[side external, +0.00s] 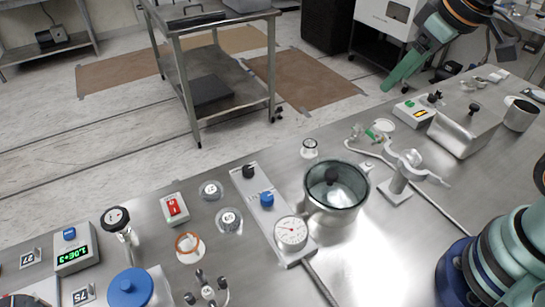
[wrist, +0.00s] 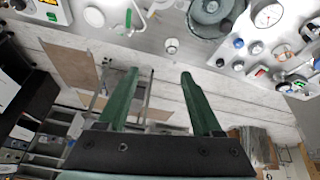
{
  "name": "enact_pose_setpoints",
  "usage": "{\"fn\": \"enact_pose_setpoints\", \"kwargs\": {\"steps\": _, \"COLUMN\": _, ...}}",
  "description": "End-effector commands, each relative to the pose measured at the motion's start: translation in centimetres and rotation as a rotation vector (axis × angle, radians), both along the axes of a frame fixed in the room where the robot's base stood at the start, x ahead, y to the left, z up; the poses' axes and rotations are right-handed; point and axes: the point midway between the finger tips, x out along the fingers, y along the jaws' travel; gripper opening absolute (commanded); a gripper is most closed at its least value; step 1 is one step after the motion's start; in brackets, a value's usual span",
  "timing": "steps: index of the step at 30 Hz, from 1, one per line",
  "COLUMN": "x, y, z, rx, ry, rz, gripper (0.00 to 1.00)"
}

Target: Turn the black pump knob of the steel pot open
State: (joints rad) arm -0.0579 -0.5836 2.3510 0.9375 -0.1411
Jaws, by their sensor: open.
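The steel pot (side external: 345,212) stands on the steel bench with a clear lid; it also shows at the top of the wrist view (wrist: 208,22). A light plate (side external: 281,222) beside it carries a black knob (side external: 250,171), a blue knob (side external: 267,198) and a dial gauge (side external: 291,232). Another black knob (side external: 332,174) sits on the pot's lid. In the wrist view the plate's black knob (wrist: 220,62) is small, right of the fingers. My gripper (side external: 388,87) is raised beyond the bench's far edge, well away from the knobs. Its green fingers (wrist: 160,74) are open and empty.
A steel box (side external: 464,130), a mug (side external: 521,114) and a white clamp stand (side external: 397,187) occupy the bench right of the pot. A red-switch box (side external: 175,208), glass jars and a blue-lidded container (side external: 129,287) lie left. A steel cart (side external: 220,75) stands behind.

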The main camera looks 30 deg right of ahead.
Motion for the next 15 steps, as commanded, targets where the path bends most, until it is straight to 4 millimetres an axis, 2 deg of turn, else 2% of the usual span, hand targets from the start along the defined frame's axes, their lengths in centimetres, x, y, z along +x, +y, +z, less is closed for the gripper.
{"fn": "enact_pose_setpoints", "kwargs": {"steps": 3, "x": 2.6, "y": 2.2, "z": 0.6, "rx": -0.056, "ry": 0.053, "rz": 0.178, "gripper": 0.67}}
{"fn": "enact_pose_setpoints", "kwargs": {"steps": 8, "x": 5.9, "y": 5.3, "z": 0.5, "rx": -0.127, "ry": 0.113, "rz": 0.418, "gripper": 0.67}}
{"fn": "enact_pose_setpoints", "kwargs": {"steps": 15, "x": 10.4, "y": 10.9, "z": -1.4, "rx": -0.222, "ry": 0.193, "rz": 0.785, "gripper": 0.67}}
